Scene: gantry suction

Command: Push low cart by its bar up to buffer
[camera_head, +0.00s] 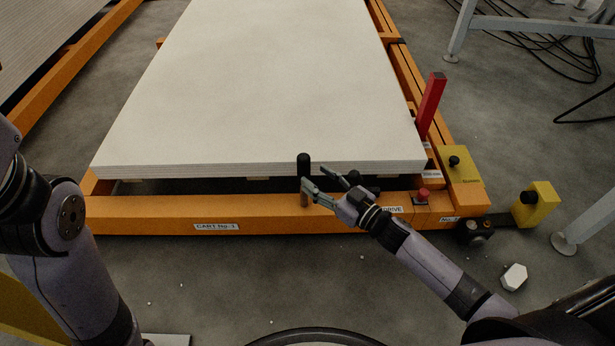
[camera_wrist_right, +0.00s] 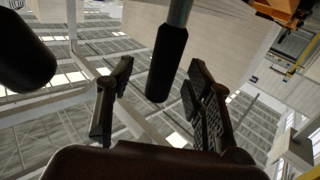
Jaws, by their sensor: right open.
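The low orange cart (camera_head: 150,218), labelled CART No. 1, stands in front of me with a thick pale board (camera_head: 270,80) lying on it. An upright black grip (camera_head: 303,163) rises at the cart's near edge; a second dark grip shows partly behind my right gripper. My right gripper (camera_head: 316,178) is open at the near edge. In the right wrist view a black grip (camera_wrist_right: 167,65) stands between its spread fingers, with no clear contact. Another black grip (camera_wrist_right: 25,52) is at the left there. My left arm shows at the left; its gripper is out of frame. I cannot clearly identify the buffer.
A red post (camera_head: 431,104) and a red button (camera_head: 423,194) are on the cart's right side. A yellow block (camera_head: 536,203) with a black knob stands right of the cart. A white hexagonal piece (camera_head: 514,277) lies on the floor. Cables (camera_head: 560,60) lie at the upper right.

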